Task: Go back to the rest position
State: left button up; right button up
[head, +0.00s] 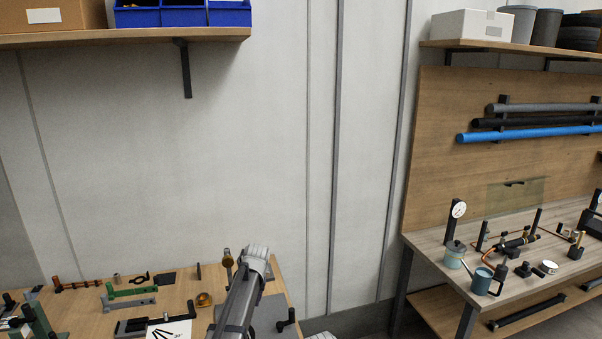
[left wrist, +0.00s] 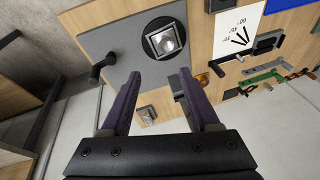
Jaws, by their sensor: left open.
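My left gripper (left wrist: 160,74) is open and empty in the left wrist view, its two dark fingers apart. Beyond its fingertips is a grey plate (left wrist: 122,56) on the wooden bench. A square metal-framed piece with a clear round centre (left wrist: 165,41) sits on the plate, apart from the fingers. In the head view my left arm rises over the same bench at bottom centre, hiding part of the grey plate (head: 268,316); the gripper's fingers cannot be made out there.
The near bench (head: 90,322) holds a card (head: 172,330), a green piece (head: 130,292), a brass block (head: 204,300) and a black handle (head: 287,320). A shelf (head: 120,38) with blue bins overhangs it. The right bench (head: 425,240) holds a gauge and cups. Floor shows between benches.

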pick_arm(q)
jog(key=s+d+f+m+g+b, duration=0.1)
jog(key=s+d+f+b, duration=0.2)
jog(key=s, duration=0.8)
jog(key=s+d+f+m+g+h+b, duration=0.1)
jog(key=s+d+f+b, duration=0.3)
jog(key=s+f+b, duration=0.4)
jog(key=s+d+f+m+b, duration=0.3)
jog(key=s+f, duration=0.4)
jog(key=s, duration=0.9)
jog(key=shift+s+d+f+g+b, duration=0.25)
jog(key=shift+d+g+b, duration=0.2)
jog(key=shift+b, duration=0.75)
